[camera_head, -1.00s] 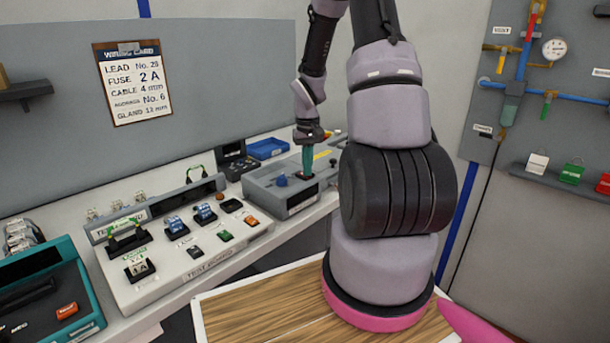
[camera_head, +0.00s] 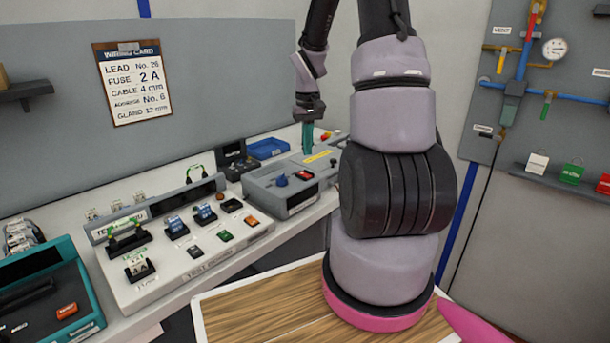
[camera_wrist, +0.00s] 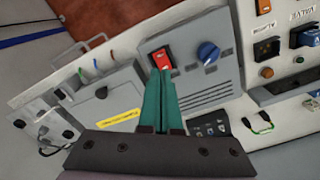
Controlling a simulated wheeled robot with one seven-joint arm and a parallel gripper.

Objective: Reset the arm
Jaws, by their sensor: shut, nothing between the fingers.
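My gripper (camera_head: 308,138) hangs from my arm above the grey box on the bench, its green fingers pointing down and together, with nothing between them. In the wrist view my gripper (camera_wrist: 163,78) shows shut, its tips in line with the lower edge of a red switch (camera_wrist: 162,60). In the head view the red switch (camera_head: 303,175) sits clear on top of the grey box (camera_head: 300,199), apart from the fingers. A blue knob (camera_head: 281,180) is beside the switch.
A test board (camera_head: 195,262) with several coloured modules lies left of the grey box. A blue tray (camera_head: 268,149) is behind it. A teal case (camera_head: 75,262) stands at far left. A wiring card (camera_head: 132,83) hangs on the panel. The air above the bench is open.

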